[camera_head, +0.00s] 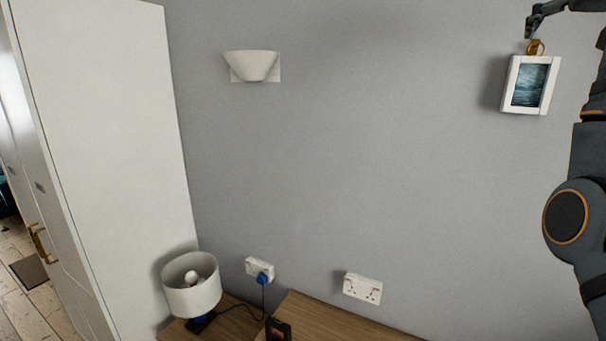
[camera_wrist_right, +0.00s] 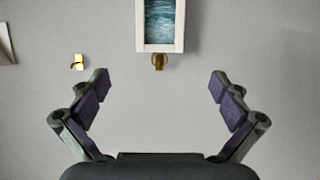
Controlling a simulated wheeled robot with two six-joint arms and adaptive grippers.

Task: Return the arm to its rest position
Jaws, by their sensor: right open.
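A small white-framed picture of blue water (camera_head: 529,85) is against the grey wall at the upper right in the head view, with a gold hook (camera_head: 536,47) at its top edge. In the wrist view, the picture (camera_wrist_right: 163,48) is at the top and the hook (camera_wrist_right: 158,62) points down from it. My right gripper (camera_wrist_right: 160,80) is open, its two fingers wide apart with nothing between them. In the head view the right gripper (camera_head: 532,26) is partly cut off at the top right, close to the hook. My left gripper is not in view.
Another gold hook (camera_wrist_right: 77,62) is on the wall in the wrist view. A wall light (camera_head: 253,66), a white wardrobe (camera_head: 110,150), a lamp (camera_head: 191,285), sockets (camera_head: 362,288) and a wooden tabletop (camera_head: 325,322) with a small dark object (camera_head: 278,330) are also there. The middle wall is clear.

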